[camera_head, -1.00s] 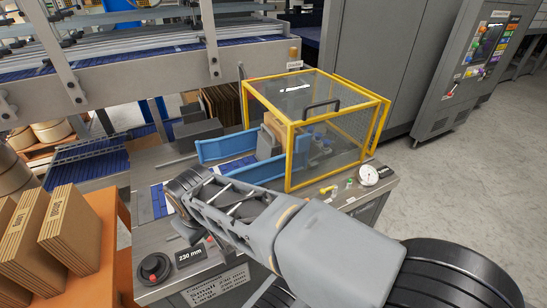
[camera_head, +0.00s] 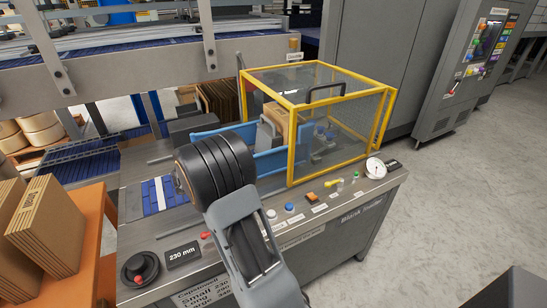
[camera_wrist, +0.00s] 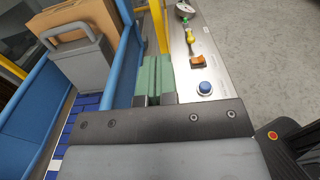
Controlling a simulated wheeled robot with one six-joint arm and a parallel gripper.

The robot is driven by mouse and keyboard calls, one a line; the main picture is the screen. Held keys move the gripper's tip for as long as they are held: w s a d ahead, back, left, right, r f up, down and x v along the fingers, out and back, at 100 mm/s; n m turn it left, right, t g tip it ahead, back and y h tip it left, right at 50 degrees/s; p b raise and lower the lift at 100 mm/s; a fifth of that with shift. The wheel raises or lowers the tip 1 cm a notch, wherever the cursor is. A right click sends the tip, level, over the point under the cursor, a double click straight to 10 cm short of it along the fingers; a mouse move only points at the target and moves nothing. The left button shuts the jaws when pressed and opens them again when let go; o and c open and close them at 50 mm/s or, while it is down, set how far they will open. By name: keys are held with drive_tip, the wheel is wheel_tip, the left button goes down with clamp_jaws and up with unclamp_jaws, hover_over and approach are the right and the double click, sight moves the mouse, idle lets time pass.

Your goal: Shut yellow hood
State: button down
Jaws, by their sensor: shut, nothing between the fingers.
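The yellow hood (camera_head: 291,150) is a yellow frame with clear panels and a black handle (camera_head: 325,91) on its top. It stands over the far right part of the grey bench. Its top looks lowered onto the frame, but I cannot tell whether it is fully shut. In the wrist view a yellow post (camera_wrist: 160,25) of it shows beyond my fingers. My gripper (camera_wrist: 154,65) is shut and empty, its green finger pads together, above the bench between the blue rail and the buttons. It is apart from the handle. In the head view my black wrist hides the fingers.
A blue rail (camera_head: 270,163) runs into the hood's open left side, with a cardboard piece (camera_head: 275,118) inside. Buttons, including an orange switch (camera_head: 312,197), and a round gauge (camera_head: 375,168) line the bench front. Cartons (camera_head: 50,228) stand at left.

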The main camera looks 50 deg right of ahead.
sight(290, 148)
drive_tip(key=x, duration=1.4)
drive_tip(key=shift+w, duration=0.1)
